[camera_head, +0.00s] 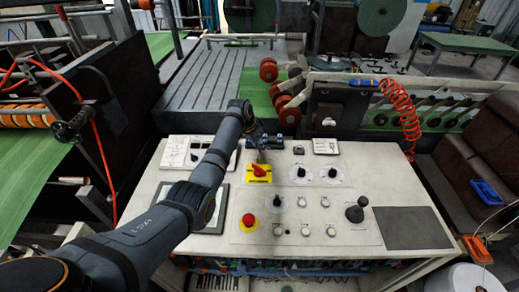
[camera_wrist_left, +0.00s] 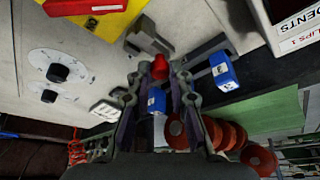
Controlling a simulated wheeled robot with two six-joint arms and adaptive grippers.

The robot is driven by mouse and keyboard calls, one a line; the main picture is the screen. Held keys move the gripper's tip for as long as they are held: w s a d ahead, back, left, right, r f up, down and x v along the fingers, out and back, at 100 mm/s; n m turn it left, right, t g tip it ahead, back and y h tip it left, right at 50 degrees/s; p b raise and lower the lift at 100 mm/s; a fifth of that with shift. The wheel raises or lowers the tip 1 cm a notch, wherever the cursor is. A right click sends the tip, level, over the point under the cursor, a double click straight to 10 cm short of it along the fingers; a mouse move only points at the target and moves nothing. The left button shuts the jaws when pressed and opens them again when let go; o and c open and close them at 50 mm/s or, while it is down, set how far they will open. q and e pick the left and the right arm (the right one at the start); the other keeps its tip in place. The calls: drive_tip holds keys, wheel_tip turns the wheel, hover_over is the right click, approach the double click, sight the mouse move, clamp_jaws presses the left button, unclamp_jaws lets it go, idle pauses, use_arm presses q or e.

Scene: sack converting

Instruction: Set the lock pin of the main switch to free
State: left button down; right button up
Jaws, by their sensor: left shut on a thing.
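The main switch (camera_head: 259,171) is a red rotary handle on a yellow plate on the control desk. The edge of its red and yellow parts also shows at the top of the left wrist view (camera_wrist_left: 88,7). My left gripper (camera_head: 262,147) is just behind the yellow plate, low over the desk top. In the left wrist view its fingers (camera_wrist_left: 160,78) are closed around a small red knob, which I take for the lock pin (camera_wrist_left: 160,67). The fingers hide the pin's lower part, and its setting cannot be read. My right gripper is not in view.
The desk (camera_head: 320,232) carries dials, several small knobs, a red emergency button (camera_head: 249,220), a black joystick (camera_head: 355,212) and a dark pad (camera_head: 412,228). Red rollers (camera_head: 290,98) stand behind the desk. A coiled red hose (camera_head: 402,112) hangs at the right.

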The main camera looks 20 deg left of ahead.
use_arm(q)
drive_tip(key=c, duration=1.4)
unclamp_jaws()
drive_tip(key=shift+w+a+r, duration=0.1)
drive_tip(key=shift+w+r, duration=0.05)
drive_tip(key=shift+w, duration=0.05)
drive_tip(key=shift+o, duration=0.9)
drive_tip(key=shift+r, duration=0.1)
drive_tip(key=v, duration=1.1)
drive_tip(key=shift+s+r, duration=0.15)
drive_tip(key=shift+r, duration=0.05)
